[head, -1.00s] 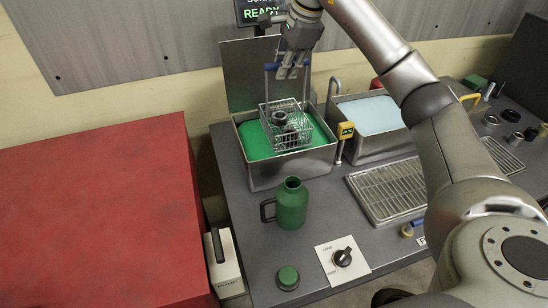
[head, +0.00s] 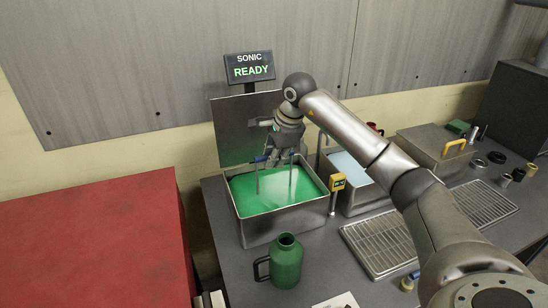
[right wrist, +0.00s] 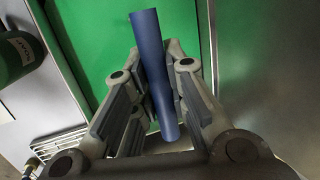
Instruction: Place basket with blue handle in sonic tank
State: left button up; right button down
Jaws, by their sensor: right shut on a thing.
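The sonic tank (head: 288,222) is an open metal tank of green liquid (head: 310,192), with its lid (head: 232,130) standing up behind it. The basket's blue handle (head: 262,158) is just above the tank, and its thin uprights (head: 291,182) go down into the liquid. The basket's wire body is hidden below the green surface. My right gripper (head: 275,155) is shut on the blue handle, which also shows between the fingers in the right wrist view (right wrist: 152,70). My left gripper is not in view.
A sign (head: 249,68) behind the tank reads SONIC READY. A second tank with pale blue liquid (head: 345,165) stands to the right. A green jug (head: 286,262) stands in front, and a drain rack (head: 385,245) lies front right. A red surface (head: 90,245) is at left.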

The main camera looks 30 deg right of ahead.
dwell(0.3)
jog(key=c, duration=1.9)
grip_release()
jog(key=shift+f, duration=0.2)
jog(key=o, duration=0.5)
jog(key=shift+c, duration=0.2)
jog(key=shift+s+r, duration=0.1)
jog(key=shift+r, duration=0.45)
jog(key=a+v, duration=0.1)
jog(key=v, duration=1)
jog(key=shift+s+d, duration=0.15)
jog(key=shift+d, duration=0.3)
